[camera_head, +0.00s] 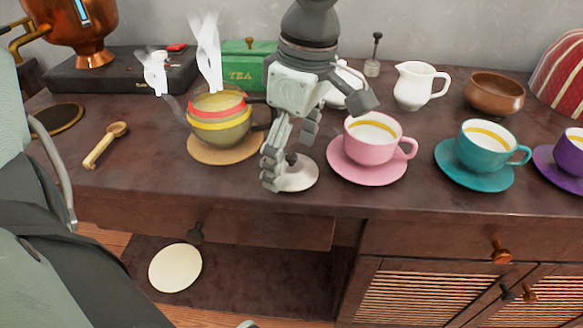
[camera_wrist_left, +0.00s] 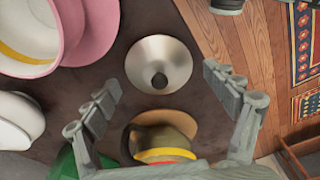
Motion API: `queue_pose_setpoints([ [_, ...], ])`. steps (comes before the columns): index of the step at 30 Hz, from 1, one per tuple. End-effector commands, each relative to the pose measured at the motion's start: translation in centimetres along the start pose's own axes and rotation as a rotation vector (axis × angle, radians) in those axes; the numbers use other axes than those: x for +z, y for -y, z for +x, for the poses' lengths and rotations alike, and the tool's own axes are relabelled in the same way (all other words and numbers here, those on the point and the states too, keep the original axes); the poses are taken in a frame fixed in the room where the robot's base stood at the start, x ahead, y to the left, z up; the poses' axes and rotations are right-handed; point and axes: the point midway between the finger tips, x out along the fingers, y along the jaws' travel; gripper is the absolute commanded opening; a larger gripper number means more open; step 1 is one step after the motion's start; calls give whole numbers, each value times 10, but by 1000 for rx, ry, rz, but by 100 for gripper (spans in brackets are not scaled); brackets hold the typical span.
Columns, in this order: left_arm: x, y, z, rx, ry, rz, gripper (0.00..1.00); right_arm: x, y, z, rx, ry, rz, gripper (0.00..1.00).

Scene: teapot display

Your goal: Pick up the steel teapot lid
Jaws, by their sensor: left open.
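The steel teapot lid (camera_head: 302,180) is a shiny round disc with a small black knob. It lies on the dark wooden counter (camera_head: 120,185) near its front edge, left of the pink cup. The left wrist view shows the whole lid (camera_wrist_left: 150,55) with its knob towards me. My left gripper (camera_head: 289,157) is open, pointing down just over the lid, with its fingers apart near the knob. I cannot tell the exact height of the fingertips above the lid. My right gripper is not in view.
A striped pot (camera_head: 221,132) on a cork mat (camera_head: 205,154) stands close on the left. The pink cup (camera_head: 373,130) on its saucer (camera_head: 367,174) stands close on the right. A teal cup (camera_head: 481,146) is further right. A wooden spoon (camera_head: 103,146) lies at the left.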

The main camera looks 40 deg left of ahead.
Motion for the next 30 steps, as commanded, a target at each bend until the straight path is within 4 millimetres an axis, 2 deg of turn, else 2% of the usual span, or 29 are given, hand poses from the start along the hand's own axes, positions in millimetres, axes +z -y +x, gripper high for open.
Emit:
queue_pose_setpoints([
  [7,0,0,2,2,0,-1,86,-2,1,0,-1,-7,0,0],
  [24,0,0,3,-1,0,-1,16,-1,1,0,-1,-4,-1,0],
  [30,-1,1,4,-4,-1,-2,14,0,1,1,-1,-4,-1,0],
])
